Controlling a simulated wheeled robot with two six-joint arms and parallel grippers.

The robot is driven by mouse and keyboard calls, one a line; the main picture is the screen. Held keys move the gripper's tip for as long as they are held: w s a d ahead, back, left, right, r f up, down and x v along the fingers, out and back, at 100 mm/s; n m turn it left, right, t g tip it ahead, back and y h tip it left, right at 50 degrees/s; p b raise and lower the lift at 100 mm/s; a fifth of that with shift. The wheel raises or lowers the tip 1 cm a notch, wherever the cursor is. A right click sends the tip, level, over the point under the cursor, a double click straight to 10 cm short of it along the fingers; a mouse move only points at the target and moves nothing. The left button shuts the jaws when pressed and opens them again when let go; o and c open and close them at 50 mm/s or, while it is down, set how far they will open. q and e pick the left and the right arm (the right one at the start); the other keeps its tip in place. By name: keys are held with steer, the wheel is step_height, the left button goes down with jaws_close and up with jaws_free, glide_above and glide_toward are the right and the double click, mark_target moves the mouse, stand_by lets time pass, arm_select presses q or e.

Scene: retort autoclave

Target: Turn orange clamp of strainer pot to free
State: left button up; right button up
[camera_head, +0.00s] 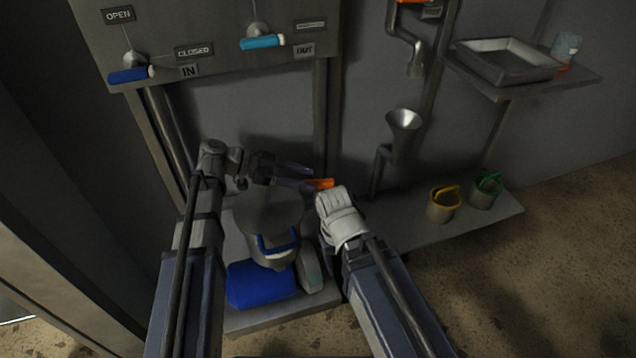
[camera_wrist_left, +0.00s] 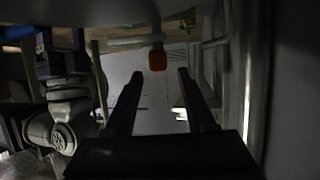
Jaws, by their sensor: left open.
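The orange clamp (camera_head: 319,184) shows as a short bright bar right at the tips of my left gripper (camera_head: 308,179). In the left wrist view the clamp (camera_wrist_left: 158,58) lies ahead, between the lines of the two open fingers of my left gripper (camera_wrist_left: 159,76). The fingers are apart and hold nothing; I cannot tell whether one touches the clamp. A dark rounded body (camera_head: 265,212), likely the strainer pot, is below my left gripper, largely in shadow. My right arm ends in a pale wrist just right of the clamp; its fingers cannot be made out.
A grey can with a blue handle (camera_head: 277,248) and a blue bundle (camera_head: 262,284) are on the low shelf below. Yellow-handled (camera_head: 441,210) and green-handled (camera_head: 483,196) cans stand at right. A metal funnel (camera_head: 403,124) and a tray (camera_head: 505,62) are farther up.

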mark_target(317, 181)
arm_select(q)
steer(key=shift+b+x, duration=0.6)
steer(key=shift+x, duration=1.45)
jaws_close()
